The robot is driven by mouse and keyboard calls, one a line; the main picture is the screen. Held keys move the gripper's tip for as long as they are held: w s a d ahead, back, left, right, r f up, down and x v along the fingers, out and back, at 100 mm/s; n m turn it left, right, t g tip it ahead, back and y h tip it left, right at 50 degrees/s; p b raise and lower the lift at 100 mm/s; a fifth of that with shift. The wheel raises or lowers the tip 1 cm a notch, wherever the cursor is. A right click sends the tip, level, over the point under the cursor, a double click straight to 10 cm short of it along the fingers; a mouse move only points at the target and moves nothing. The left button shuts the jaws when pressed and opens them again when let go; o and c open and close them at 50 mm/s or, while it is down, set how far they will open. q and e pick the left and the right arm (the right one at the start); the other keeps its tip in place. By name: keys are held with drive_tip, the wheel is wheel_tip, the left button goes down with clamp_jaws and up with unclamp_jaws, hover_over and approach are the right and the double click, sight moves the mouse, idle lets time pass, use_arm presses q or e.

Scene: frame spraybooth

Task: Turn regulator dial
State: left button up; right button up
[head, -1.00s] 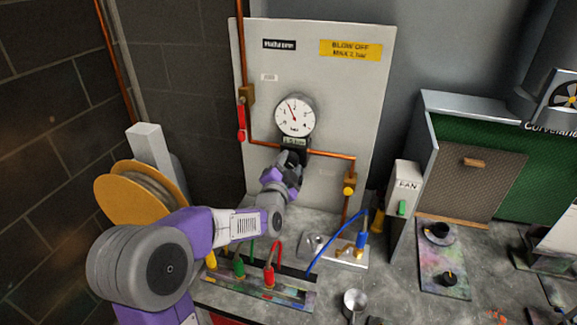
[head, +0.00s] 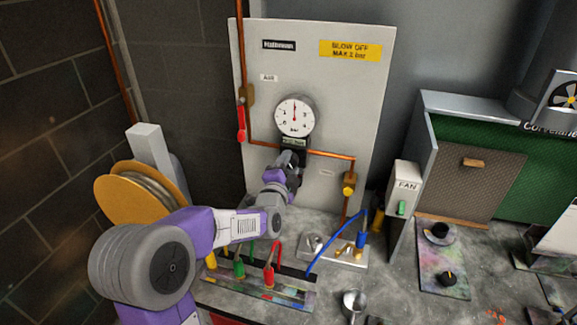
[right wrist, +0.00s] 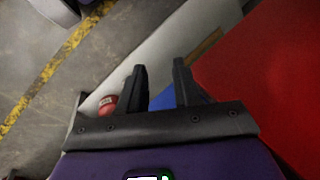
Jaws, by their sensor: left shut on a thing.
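A round white pressure gauge (head: 294,116) marked "bar" is on the pale wall panel (head: 330,85); its red needle points straight up. Just below it, the dark regulator (head: 295,143) sits on the copper pipe. My left gripper (head: 293,157) reaches up to the regulator's underside and is shut on the dial there. The fingers and the arm hide most of the dial. My right gripper (right wrist: 160,85) shows only in the right wrist view, with its two dark fingers apart and nothing between them, above the floor beside a red surface (right wrist: 270,80).
A red lever valve (head: 241,122) hangs on the copper pipe left of the gauge. Coloured hoses and spray tools (head: 268,277) stand in a rack below my left arm. A fan switch box (head: 404,190) and a green booth (head: 530,170) are at right. A hose reel (head: 135,205) is at left.

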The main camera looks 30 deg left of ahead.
use_arm(q)
drive_tip(key=o, duration=1.1)
drive_tip(key=v, duration=0.7)
drive_tip(key=shift+s, duration=0.3)
